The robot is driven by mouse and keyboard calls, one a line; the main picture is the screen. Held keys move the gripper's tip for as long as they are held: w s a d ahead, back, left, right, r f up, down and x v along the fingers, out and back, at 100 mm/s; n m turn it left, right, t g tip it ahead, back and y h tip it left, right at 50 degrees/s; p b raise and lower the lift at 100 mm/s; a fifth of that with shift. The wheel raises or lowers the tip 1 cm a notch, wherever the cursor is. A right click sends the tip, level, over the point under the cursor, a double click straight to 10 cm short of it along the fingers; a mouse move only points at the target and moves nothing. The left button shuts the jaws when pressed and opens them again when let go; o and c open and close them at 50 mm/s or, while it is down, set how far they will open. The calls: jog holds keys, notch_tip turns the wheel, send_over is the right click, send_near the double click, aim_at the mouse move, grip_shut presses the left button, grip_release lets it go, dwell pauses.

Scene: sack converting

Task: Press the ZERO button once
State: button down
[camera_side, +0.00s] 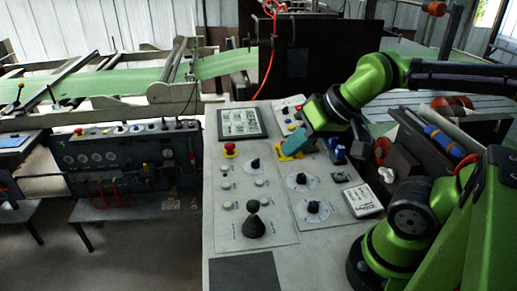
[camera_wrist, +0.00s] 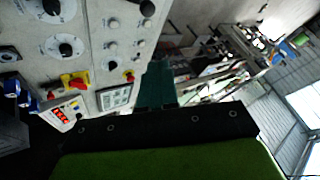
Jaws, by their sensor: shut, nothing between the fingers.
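A small light box (camera_side: 291,108) with coloured buttons sits at the far edge of the grey control panel in the side view. In the wrist view the box (camera_wrist: 62,114) shows a red lit readout and small buttons at lower left. No ZERO lettering is readable, so I cannot tell which button is ZERO. My gripper (camera_side: 289,146) is shut and empty, with its teal fingers pointing down in front of the yellow-based red switch (camera_side: 284,156). They look nearer the camera than the box; their height above the panel is unclear.
The grey panel (camera_side: 232,229) carries several dials, small knobs and a black cone. A screen (camera_side: 243,122) and a red stop button (camera_side: 230,150) lie to the left. Blue parts (camera_side: 338,154) stand right of my gripper. An orange cable (camera_side: 268,72) hangs behind.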

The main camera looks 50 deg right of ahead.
jog(key=m+t+y, duration=0.1)
jog(key=m+y, duration=0.1)
jog(key=m, duration=1.6)
send_over(263, 182)
notch_tip(263, 182, down, 13)
jog(key=shift+f, duration=0.1)
jog(key=shift+f, duration=4.4)
jog(key=shift+a+f, duration=0.1)
jog(key=shift+f, duration=0.05)
jog(key=shift+f, duration=0.25)
